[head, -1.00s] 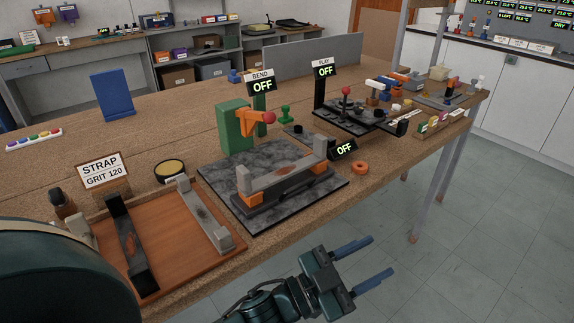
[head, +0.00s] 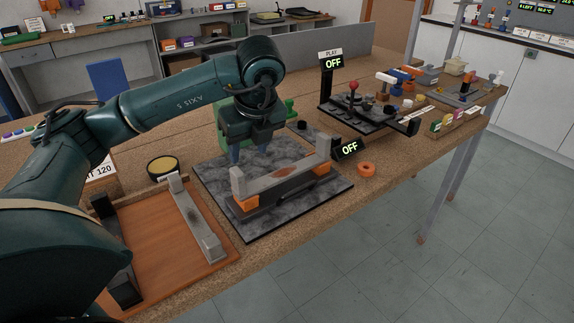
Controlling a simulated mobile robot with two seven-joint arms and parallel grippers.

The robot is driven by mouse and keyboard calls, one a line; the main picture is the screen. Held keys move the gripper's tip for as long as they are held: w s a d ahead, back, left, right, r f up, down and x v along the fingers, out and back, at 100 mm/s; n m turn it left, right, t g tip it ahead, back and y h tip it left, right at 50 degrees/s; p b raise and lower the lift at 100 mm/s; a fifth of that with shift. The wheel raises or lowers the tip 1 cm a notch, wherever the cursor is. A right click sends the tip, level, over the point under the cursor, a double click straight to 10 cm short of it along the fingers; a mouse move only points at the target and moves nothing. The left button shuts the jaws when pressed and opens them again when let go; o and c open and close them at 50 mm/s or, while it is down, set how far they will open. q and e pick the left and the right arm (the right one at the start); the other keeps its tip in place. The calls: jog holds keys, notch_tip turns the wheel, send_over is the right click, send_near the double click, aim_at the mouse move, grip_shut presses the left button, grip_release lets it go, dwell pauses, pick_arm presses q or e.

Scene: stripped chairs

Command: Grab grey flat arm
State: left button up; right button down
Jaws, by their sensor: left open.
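A grey flat arm (head: 283,173) with a rusty patch and upturned ends rests on a dark jig with orange blocks, on a mottled grey slab (head: 244,222). Another grey flat arm (head: 196,222), with a dark stain, lies along the right side of an orange-brown tray (head: 165,262). My left gripper (head: 256,150) is open, pointing down over the slab, beside the green bending stand (head: 231,125) it partly hides. It looks empty and apart from the arm on the jig; its exact height is unclear. My right gripper is out of view.
A dark flat arm (head: 118,260) is at the tray's left, partly behind my left arm. A round yellow-topped tin (head: 165,166) and an orange ring (head: 367,169) sit near the slab. The PLAY station (head: 362,112) stands to the right. Floor is clear beyond the bench edge.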

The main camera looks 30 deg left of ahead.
aim_at(237, 171)
pick_arm(q)
jog(key=shift+n, duration=0.3)
jog(key=b+x, duration=0.1)
jog(key=x, duration=0.1)
jog(key=a+x, duration=0.1)
jog(key=x, duration=0.1)
jog(key=b+x, duration=0.1)
jog(key=x, duration=0.1)
jog(key=shift+a+b, duration=0.35)
jog(key=shift+a, duration=0.05)
jog(key=x, duration=0.2)
jog(key=p+x, duration=0.1)
jog(key=x, duration=0.2)
jog(key=shift+s+a+f, duration=0.2)
jog(key=shift+a, duration=0.05)
jog(key=shift+w+f, duration=0.1)
jog(key=shift+f, duration=0.2)
jog(key=shift+y, duration=0.3)
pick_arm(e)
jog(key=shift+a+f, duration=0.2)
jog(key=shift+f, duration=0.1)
pick_arm(q)
grip_shut()
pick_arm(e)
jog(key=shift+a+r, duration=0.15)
pick_arm(q)
jog(key=shift+r, duration=0.1)
